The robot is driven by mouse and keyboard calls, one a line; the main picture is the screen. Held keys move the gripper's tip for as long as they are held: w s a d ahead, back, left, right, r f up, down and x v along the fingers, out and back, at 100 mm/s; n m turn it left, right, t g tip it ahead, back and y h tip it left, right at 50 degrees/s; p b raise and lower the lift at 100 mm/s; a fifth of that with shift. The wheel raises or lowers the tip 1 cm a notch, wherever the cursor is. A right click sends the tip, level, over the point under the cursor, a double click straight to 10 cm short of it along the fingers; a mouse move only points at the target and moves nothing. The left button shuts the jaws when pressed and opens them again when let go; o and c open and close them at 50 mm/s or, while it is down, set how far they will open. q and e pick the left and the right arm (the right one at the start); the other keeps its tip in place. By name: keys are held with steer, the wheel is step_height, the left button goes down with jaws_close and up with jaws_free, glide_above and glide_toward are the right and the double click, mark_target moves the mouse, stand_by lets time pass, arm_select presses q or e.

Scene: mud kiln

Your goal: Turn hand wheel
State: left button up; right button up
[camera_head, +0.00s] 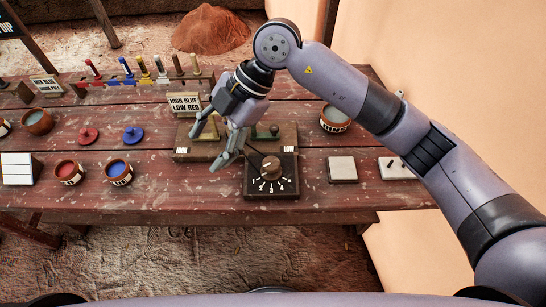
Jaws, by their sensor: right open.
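I cannot pick out a hand wheel for certain. The most wheel-like part is a brown round knob (271,168) on a dark dial box (283,188) with white numbers, at the front middle of the table. My right gripper (207,150) is open and empty, pointing down, left of the knob and apart from it. My left gripper is out of view.
Coloured-handled tools (142,70) line the back left. My right arm spans the right side.

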mark_target(272, 162)
steer(key=w+d+m+t+h, duration=0.35)
steer(key=w+d+h, duration=0.35)
steer(key=d, duration=0.5)
steer(key=shift+g, duration=0.25)
steer(key=f+p, duration=0.2)
steer(key=f, duration=0.6)
steer(key=f+p, duration=0.1)
steer(key=f, duration=0.7)
steer(key=shift+w+a+p, duration=0.1)
steer(key=shift+a+p, duration=0.1)
steer(key=shift+p, duration=0.15)
steer(key=shift+f, duration=0.75)
steer(key=c, duration=1.2)
steer(key=shift+o, duration=0.2)
